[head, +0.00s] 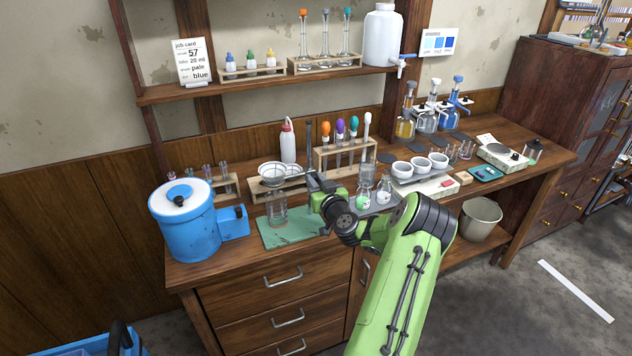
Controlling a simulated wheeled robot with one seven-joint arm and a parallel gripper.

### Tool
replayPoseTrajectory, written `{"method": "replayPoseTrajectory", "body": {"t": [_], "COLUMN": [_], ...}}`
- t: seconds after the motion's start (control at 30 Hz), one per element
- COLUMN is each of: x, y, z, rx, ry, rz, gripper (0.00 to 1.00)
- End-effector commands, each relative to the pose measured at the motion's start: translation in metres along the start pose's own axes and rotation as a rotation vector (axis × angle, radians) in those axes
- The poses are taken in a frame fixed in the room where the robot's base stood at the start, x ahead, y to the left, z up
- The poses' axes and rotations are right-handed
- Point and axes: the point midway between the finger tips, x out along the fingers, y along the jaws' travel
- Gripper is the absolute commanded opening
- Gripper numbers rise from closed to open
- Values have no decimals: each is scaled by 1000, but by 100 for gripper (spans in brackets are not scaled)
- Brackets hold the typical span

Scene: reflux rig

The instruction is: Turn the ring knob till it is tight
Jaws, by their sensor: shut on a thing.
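A dark upright rod (308,138) stands near the middle of the bench, in front of the rear racks. A ring with a white funnel (272,170) sits to the left of the rod, above a glass beaker (277,213). My gripper (312,181) is at the rod, level with the ring and just to its right. It is shut at the place where the ring meets the rod. The ring knob is hidden by the fingers, so I cannot see how far it is turned.
A green mat (298,236) lies under the beaker. A blue drum-shaped device (186,228) stands at the left. Flasks (384,190) stand close to the right of my gripper, with white bowls (402,168) beyond. A rack with colored-topped droppers (340,152) is behind.

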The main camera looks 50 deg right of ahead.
Motion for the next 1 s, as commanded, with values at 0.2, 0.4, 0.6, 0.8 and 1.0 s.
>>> {"method": "replayPoseTrajectory", "body": {"t": [0.2,0.4,0.6,0.8,1.0], "x": [0,0,0,0,0], "y": [0,0,1,1,1], "z": [0,0,1,1,1], "rx": [28,124,288,479,669], "ry": [0,1,1,0,0], "rz": [0,0,0,1,0], "gripper": [0,0,0,0,0]}}
